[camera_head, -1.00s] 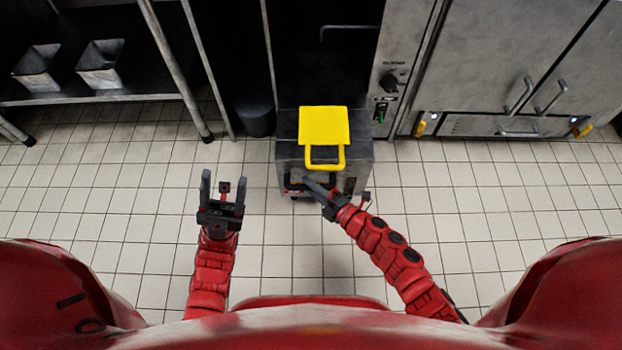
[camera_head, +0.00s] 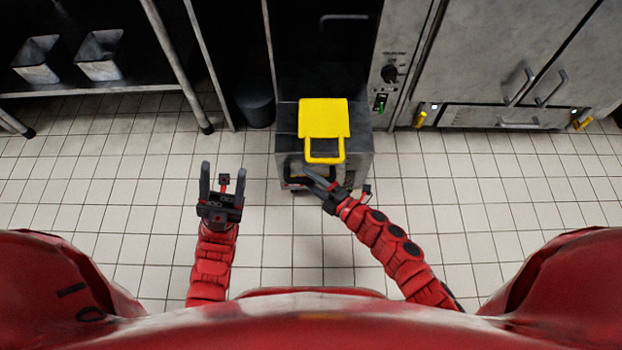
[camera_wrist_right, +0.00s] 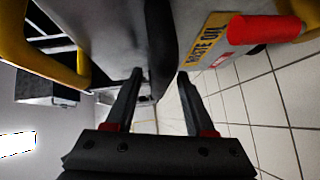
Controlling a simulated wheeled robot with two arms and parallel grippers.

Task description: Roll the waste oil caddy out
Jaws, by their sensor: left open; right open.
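The waste oil caddy (camera_head: 351,172) is a grey box on the tiled floor, with a yellow lid piece (camera_head: 323,118) and a yellow loop handle on top. In the right wrist view its yellow "WASTE OIL" label (camera_wrist_right: 208,40) shows close up. My right gripper (camera_head: 305,177) is at the caddy's near face, below the yellow loop. In the wrist view its fingers are open, with a dark bar (camera_wrist_right: 161,45) between or just beyond the tips; I cannot tell whether they touch it. My left gripper (camera_head: 220,180) is open and empty over the floor, left of the caddy.
A dark bin (camera_head: 257,104) stands just left of the caddy. Steel shelving with two metal containers (camera_head: 100,56) is at the left. A steel cabinet (camera_head: 480,60) with handles stands at the right. The tiled floor in front is clear.

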